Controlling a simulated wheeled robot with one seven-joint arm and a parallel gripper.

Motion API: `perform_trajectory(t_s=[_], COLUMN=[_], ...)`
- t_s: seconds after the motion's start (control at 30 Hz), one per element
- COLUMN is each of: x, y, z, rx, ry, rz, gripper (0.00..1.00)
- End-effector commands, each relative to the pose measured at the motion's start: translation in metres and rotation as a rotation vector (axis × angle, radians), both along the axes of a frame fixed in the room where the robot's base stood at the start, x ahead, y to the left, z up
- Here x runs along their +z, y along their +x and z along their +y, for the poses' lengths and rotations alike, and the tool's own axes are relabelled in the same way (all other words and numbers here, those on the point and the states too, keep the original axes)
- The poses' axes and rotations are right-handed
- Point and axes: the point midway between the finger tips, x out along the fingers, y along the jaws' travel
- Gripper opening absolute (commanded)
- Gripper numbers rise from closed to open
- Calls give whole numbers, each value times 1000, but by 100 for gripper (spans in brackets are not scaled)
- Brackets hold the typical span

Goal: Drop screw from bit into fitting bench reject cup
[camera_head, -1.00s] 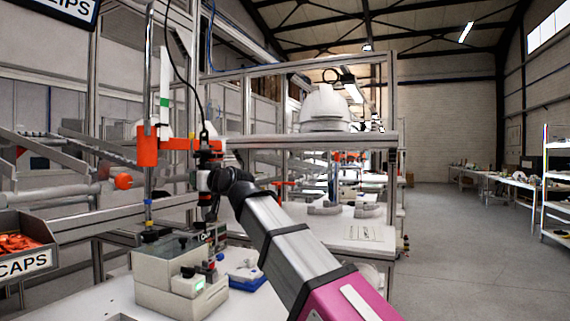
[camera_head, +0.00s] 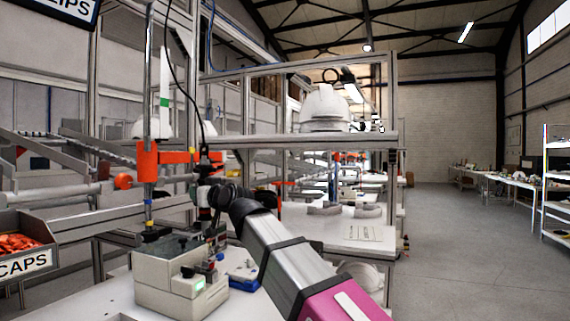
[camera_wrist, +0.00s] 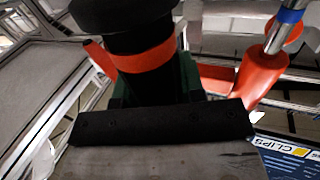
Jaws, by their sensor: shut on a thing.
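My gripper (camera_head: 208,197) is shut on a dark upright powered screwdriver beside the orange clamp arm (camera_head: 180,157). In the wrist view the screwdriver (camera_wrist: 143,60) shows a black body with an orange band and a dark green part, close against the dark gripper edge (camera_wrist: 160,124). A black cable hangs from above toward the screwdriver. The bit and any screw on it are hidden in both views. No cup that I can make out as the reject cup shows.
A beige screw-feeder box (camera_head: 165,272) stands on the white bench just below my gripper, with a blue-and-white item (camera_head: 243,272) to its right. A steel post (camera_head: 148,100) carries the orange clamp. A CAPS bin (camera_head: 22,245) is at left. A shelf with a white helmet shell (camera_head: 325,105) is behind.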

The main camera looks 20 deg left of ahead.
Motion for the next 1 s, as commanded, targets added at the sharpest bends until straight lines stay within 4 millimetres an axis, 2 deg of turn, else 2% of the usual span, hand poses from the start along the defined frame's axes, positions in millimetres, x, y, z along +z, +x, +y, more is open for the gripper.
perform_trajectory(t_s=[0.5, 1.0], x=[-26, -29], y=[0, 0], z=[0, 0], rx=[0, 0], ry=[-1, -1], rz=[0, 0], gripper=[0, 0])
